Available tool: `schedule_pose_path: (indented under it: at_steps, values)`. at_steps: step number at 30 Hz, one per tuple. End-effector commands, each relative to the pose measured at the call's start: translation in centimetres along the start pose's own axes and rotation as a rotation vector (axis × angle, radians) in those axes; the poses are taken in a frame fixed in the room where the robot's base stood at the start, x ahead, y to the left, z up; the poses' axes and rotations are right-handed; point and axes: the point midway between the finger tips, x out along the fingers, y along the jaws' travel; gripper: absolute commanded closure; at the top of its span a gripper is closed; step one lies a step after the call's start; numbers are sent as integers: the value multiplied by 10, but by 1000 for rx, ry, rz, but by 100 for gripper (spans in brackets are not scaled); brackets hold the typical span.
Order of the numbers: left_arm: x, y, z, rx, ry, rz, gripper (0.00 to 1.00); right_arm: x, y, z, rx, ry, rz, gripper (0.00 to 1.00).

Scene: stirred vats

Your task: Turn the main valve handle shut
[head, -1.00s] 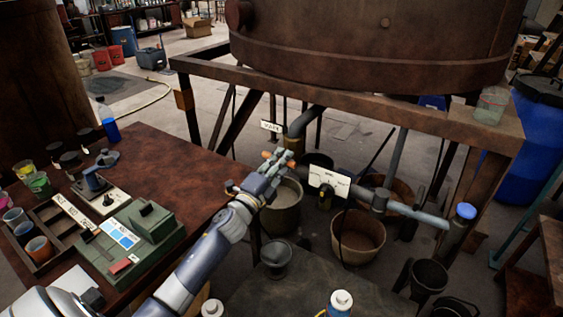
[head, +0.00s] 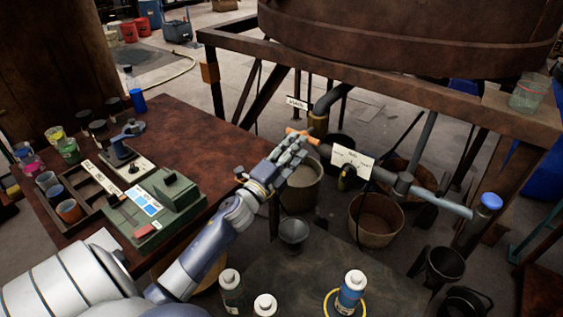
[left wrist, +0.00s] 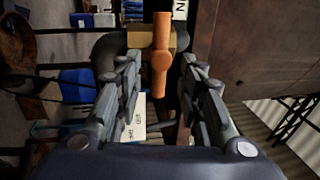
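The main valve handle (head: 301,136) is an orange bar on the pipe below the vat, beside a small white tag (head: 297,102) that seems to read MAIN. In the left wrist view the orange handle (left wrist: 161,62) stands upright in the picture in front of a brass valve body (left wrist: 135,41). My left gripper (head: 297,147) is just below the handle in the head view. In the left wrist view, the fingers of my left gripper (left wrist: 161,78) are spread, one on each side of the handle with gaps between. My right gripper is not in view.
A white label card (head: 352,160) hangs on the pipe right of the handle. A blue cap (head: 491,201) tops the pipe's right end. The rusty vat (head: 420,40) and its frame rise behind. A brown table (head: 190,110) with a green box stands left. Buckets stand below the pipe.

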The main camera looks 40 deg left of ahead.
Motion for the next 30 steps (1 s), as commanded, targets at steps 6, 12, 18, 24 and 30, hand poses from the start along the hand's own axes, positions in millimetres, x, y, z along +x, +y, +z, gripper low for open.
schedule_pose_path:
  at_steps: [6, 12, 18, 24, 30]
  values:
    - [-42, 0, 0, -1, -3, 1, 64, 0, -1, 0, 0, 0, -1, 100]
    - [-64, -1, 1, -1, -2, -1, 64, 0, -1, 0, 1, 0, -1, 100]
    - [-70, -2, 1, 2, -1, -3, 64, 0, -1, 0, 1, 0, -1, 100]
    - [-70, -2, 1, 1, -1, -3, 64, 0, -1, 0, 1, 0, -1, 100]
    - [-69, -2, 1, 1, -1, -3, 64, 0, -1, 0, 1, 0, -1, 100]
